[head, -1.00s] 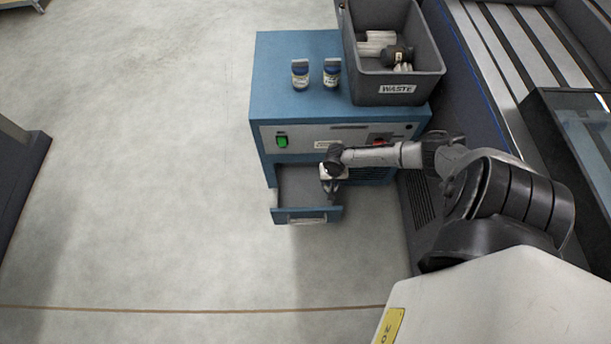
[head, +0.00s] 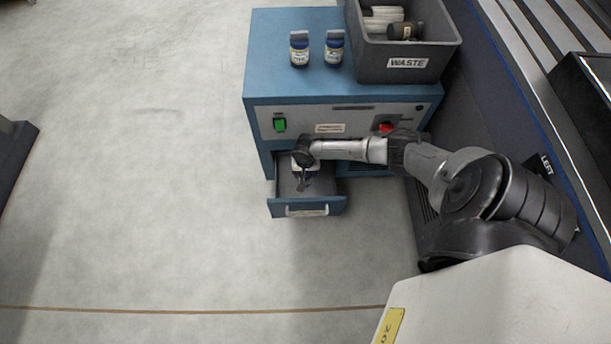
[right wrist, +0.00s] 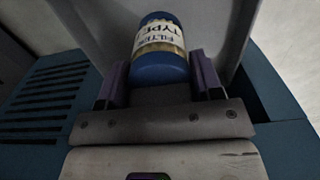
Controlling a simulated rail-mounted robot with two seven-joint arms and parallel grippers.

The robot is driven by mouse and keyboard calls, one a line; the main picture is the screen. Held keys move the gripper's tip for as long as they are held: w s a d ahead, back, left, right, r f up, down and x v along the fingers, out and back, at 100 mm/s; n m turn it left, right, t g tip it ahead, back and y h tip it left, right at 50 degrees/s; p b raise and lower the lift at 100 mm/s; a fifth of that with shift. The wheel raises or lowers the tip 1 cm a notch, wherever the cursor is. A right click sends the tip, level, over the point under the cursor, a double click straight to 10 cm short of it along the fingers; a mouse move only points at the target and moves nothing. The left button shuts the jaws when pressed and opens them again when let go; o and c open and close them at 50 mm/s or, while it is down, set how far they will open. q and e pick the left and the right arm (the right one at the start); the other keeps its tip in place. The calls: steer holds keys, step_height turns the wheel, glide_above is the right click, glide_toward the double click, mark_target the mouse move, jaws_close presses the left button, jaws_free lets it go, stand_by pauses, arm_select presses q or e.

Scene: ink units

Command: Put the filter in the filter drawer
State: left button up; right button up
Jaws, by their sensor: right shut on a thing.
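The filter (right wrist: 161,50) has a blue cap and a white label with print reading "FILTER TYPE". In the right wrist view it sits between the two fingers of my right gripper (right wrist: 163,82), which is shut on it. The filter drawer (head: 334,207) is pulled out of the blue cabinet's lower left front. In the head view my right gripper (head: 303,180) points down over the open drawer, within its outline. The held filter is mostly hidden by the gripper there, and I cannot tell whether it touches the drawer floor. My left gripper is not in view.
A green switch (head: 279,125) and a red one (head: 386,127) are on the front.

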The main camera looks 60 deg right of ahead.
steer(key=shift+f+b, duration=1.95)
steer(key=shift+f, duration=0.1)
steer(key=shift+r, duration=0.1)
steer(key=o, duration=1)
steer(key=shift+c, duration=0.2)
